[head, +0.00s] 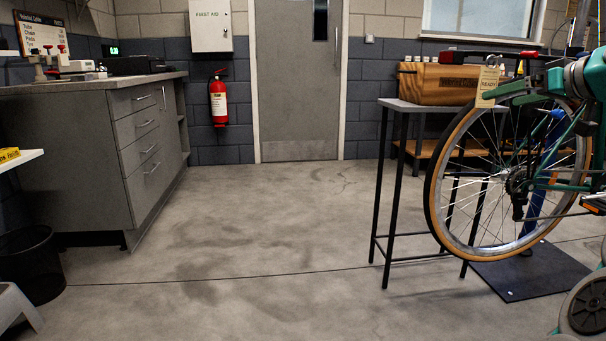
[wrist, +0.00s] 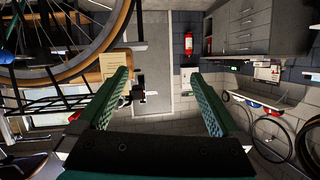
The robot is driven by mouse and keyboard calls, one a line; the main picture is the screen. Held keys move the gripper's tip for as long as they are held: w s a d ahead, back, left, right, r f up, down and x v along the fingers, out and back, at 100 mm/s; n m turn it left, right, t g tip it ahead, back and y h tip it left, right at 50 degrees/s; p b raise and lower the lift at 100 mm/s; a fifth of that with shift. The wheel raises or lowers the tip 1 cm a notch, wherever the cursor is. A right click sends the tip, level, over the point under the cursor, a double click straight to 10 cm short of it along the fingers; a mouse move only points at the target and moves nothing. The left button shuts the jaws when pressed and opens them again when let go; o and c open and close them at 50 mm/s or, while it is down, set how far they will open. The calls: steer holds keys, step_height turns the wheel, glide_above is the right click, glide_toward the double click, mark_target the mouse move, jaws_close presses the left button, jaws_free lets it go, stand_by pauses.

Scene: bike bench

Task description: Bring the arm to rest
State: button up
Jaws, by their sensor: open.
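My gripper (wrist: 163,88) shows in the wrist view with its two teal, ridged fingers wide apart. No object is held between them; the background shows through the gap. In the head view, teal parts of my arm are at the right edge, in front of the bicycle (head: 463,245), and overlap it in the picture. A tan tag (head: 487,85) with writing hangs near the top of the wheel. It also shows in the wrist view (wrist: 113,65), beside and partly behind the left finger. I cannot tell what it hangs from.
A fire extinguisher (head: 218,100) hangs beside the door (head: 298,110). The middle floor is clear.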

steer(key=a+f+g+y, duration=0.2)
steer(key=a+f, duration=0.3)
steer(key=a, duration=0.6)
steer(key=s+a+f+g, duration=0.4)
steer(key=s+a+f, duration=0.2)
steer(key=a+f, duration=0.35)
steer(key=s+a+f+g, duration=0.3)
steer(key=s+a+f, duration=0.2)
steer(key=a+f, duration=0.4)
steer(key=s+a+f+m+g+h, duration=0.1)
steer(key=s+f+g+h, duration=0.2)
steer(key=s+f, duration=0.95)
steer(key=s+f+g+h, duration=0.3)
steer(key=s+f, duration=0.5)
steer(key=s, duration=0.9)
step_height(320, 180, up, 12)
steer(key=p, duration=1.2)
steer(key=shift+g+y, duration=0.3)
